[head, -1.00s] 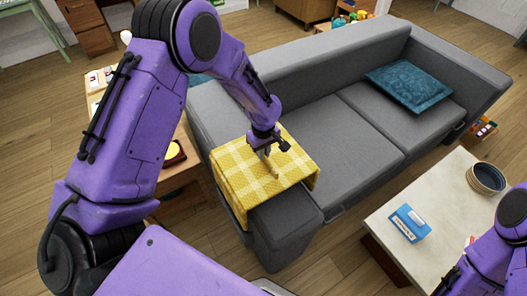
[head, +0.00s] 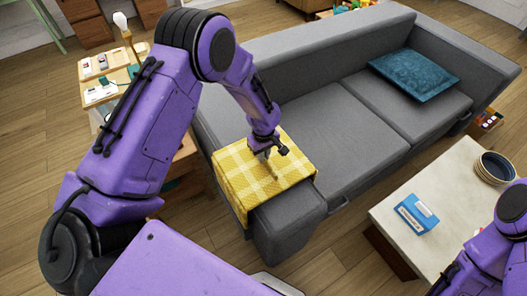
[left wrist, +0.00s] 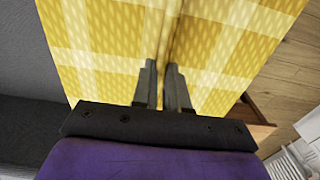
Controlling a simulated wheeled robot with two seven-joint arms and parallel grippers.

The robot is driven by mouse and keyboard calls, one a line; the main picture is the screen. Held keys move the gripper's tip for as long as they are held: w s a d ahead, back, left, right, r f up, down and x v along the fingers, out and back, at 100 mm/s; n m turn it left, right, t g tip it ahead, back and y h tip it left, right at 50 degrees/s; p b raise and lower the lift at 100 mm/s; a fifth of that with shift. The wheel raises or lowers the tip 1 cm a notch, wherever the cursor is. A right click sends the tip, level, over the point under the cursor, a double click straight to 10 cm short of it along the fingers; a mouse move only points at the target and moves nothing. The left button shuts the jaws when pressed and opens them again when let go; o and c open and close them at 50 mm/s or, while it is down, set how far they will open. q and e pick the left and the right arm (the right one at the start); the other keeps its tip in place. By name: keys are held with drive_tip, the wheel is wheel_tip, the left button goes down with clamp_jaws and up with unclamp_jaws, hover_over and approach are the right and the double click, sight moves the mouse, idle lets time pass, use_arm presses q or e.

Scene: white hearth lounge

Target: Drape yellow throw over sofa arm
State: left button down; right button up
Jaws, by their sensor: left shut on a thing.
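The yellow checked throw (head: 240,178) lies across the near-left arm of the grey sofa (head: 340,125), hanging down on the arm's outer side. The bare front end of the sofa arm (head: 290,215) shows beyond its near edge. My left gripper (head: 267,156) is on top of the throw, shut on a raised fold of it. In the left wrist view the fingertips (left wrist: 164,72) pinch the throw (left wrist: 100,50) along a crease. My right arm shows at the lower right of the head view, but its fingers are not visible.
A teal cushion (head: 413,74) lies on the far end of the sofa seat. A pale coffee table (head: 440,185) with a blue box (head: 416,213) and a dark bowl (head: 494,168) stands at the right. A wooden side table (head: 110,85) with small items is at the left.

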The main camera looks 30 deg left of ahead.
use_arm(q)
drive_tip(key=shift+f, duration=0.55)
drive_tip(key=c, duration=1.1)
unclamp_jaws()
wheel_tip(320, 180, up, 18)
drive_tip(key=p, duration=0.8)
drive_tip(key=shift+r+p, duration=0.25)
drive_tip(key=shift+p, duration=0.15)
